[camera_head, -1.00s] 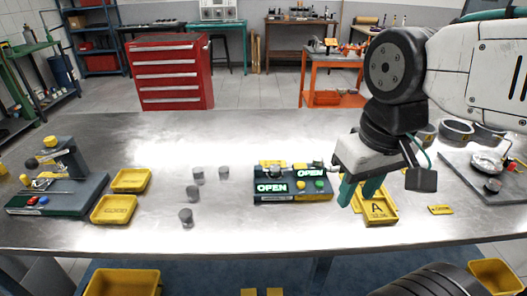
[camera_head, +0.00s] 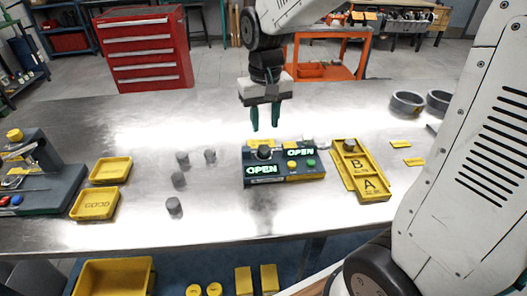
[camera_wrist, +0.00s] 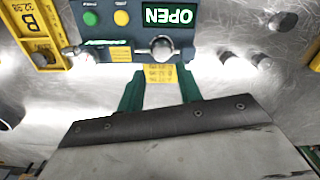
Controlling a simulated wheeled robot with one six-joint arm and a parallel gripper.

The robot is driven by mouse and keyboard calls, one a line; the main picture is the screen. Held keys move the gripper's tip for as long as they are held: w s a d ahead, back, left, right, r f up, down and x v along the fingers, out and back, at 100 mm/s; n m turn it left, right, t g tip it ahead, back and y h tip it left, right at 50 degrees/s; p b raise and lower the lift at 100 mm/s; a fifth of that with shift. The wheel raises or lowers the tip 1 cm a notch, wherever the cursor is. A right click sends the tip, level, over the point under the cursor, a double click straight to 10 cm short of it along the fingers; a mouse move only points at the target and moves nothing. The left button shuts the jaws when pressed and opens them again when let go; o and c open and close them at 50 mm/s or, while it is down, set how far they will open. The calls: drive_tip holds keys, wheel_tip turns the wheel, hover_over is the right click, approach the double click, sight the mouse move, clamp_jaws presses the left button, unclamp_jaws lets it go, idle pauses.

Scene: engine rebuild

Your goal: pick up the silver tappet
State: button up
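Several grey metallic cylinders, the likely tappets, stand on the bench left of the gauge box; one (camera_head: 182,158) is at the back, one (camera_head: 210,156) to its right and one (camera_head: 174,205) nearest the front. I cannot tell which is meant by silver. Another round grey part (camera_head: 264,152) sits at the gauge box (camera_head: 285,175) and also shows in the wrist view (camera_wrist: 161,48). A darker cylinder (camera_head: 349,145) stands in the far end of the B tray. My gripper (camera_head: 265,122) is open and empty, above and behind the gauge box, fingers pointing down; its green fingers (camera_wrist: 160,72) are apart.
Lettered yellow trays (camera_head: 371,196) lie right of the box. Two yellow trays (camera_head: 96,203) lie at left, the front one marked GOOD. A dark fixture (camera_head: 50,185) stands far left. Metal rings (camera_head: 407,101) stand at back right. Both box displays read OPEN.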

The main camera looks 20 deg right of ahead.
sight(264, 148)
wheel_tip(264, 148, down, 8)
drive_tip(key=shift+a+r, duration=0.1)
drive_tip(key=shift+r, duration=0.1)
drive_tip(key=c, duration=0.7)
drive_tip(key=shift+r, duration=0.15)
